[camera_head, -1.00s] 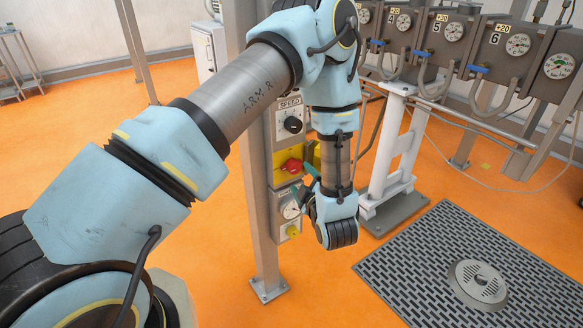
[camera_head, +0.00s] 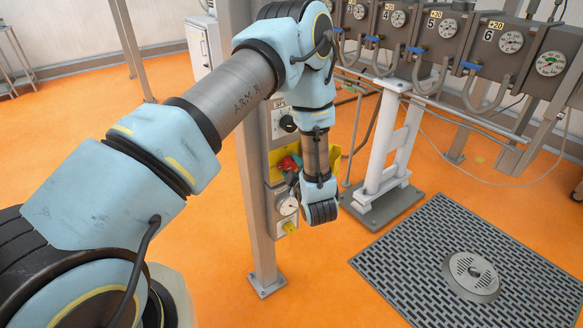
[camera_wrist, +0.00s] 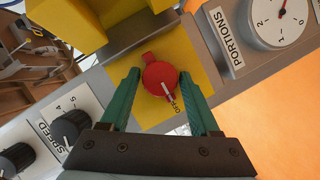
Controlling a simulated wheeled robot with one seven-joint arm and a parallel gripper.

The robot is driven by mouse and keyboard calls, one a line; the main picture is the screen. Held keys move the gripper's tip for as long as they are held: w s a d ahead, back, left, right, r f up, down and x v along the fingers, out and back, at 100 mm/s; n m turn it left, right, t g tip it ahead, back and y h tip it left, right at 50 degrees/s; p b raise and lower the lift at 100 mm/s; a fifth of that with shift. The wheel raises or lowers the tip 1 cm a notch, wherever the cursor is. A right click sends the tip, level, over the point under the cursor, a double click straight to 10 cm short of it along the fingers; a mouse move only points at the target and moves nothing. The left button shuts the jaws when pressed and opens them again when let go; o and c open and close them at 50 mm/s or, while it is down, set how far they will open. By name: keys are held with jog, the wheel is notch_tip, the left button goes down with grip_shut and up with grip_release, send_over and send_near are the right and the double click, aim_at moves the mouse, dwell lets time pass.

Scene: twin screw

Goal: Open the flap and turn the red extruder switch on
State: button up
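The red extruder switch (camera_wrist: 161,78) is a round knob with a side tab, on a yellow plate (camera_wrist: 150,112). A yellow flap or cover (camera_wrist: 75,20) stands out at upper left in the wrist view, leaving the switch uncovered. My gripper (camera_wrist: 160,73) is open, its green fingers on either side of the switch with gaps visible. In the head view the red switch (camera_head: 289,163) is partly hidden by my arm, with yellow (camera_head: 336,157) showing beside it.
A SPEED knob (camera_wrist: 70,127) is at lower left in the wrist view, and a PORTIONS dial (camera_wrist: 281,18) at upper right. The panel hangs on a grey post (camera_head: 262,220). A white stand (camera_head: 385,145) is to its right; a floor grate (camera_head: 410,255) lies further right.

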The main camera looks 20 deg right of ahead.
grip_shut()
dwell(0.5)
jog(key=m, duration=0.1)
jog(key=m+g+y, duration=0.1)
jog(key=m, duration=0.1)
jog(key=shift+d+r+y, duration=0.15)
jog(key=shift+y, duration=0.15)
jog(key=m+g+y+p, duration=0.1)
jog(key=m+y, duration=0.1)
jog(key=m, duration=0.1)
jog(key=shift+d+m, duration=0.15)
jog(key=shift+m, duration=0.25)
jog(key=m+y, duration=0.2)
jog(key=m, duration=0.1)
jog(key=shift+d+y, duration=0.1)
jog(key=shift+y, duration=0.2)
jog(key=shift+m+y, duration=0.9)
jog(key=shift+m, duration=0.4)
